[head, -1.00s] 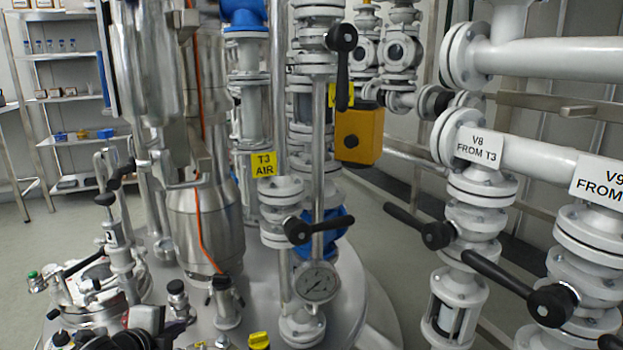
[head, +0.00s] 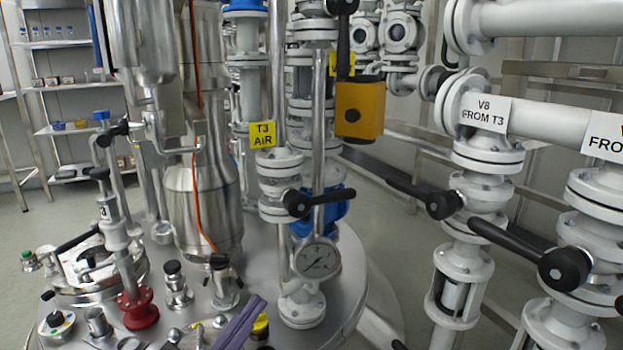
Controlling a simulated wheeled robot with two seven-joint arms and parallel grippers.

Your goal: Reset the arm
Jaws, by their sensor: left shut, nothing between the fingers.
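My left gripper (head: 255,308) shows at the bottom edge, left of centre, as slim purple-grey fingers pointing up and to the right. The fingers are together with nothing between them. They are in front of the steel vessel lid (head: 350,300), near a yellow-capped fitting (head: 260,324); whether they touch it I cannot tell. The rest of the left arm is below the frame. My right gripper is not in view.
A pressure gauge (head: 317,258) and a valve with a black handle (head: 297,203) stand beyond the gripper. A red flange (head: 138,310) is at left. White V8 piping (head: 487,150) with black levers fills the right. Grey floor (head: 395,240) shows between.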

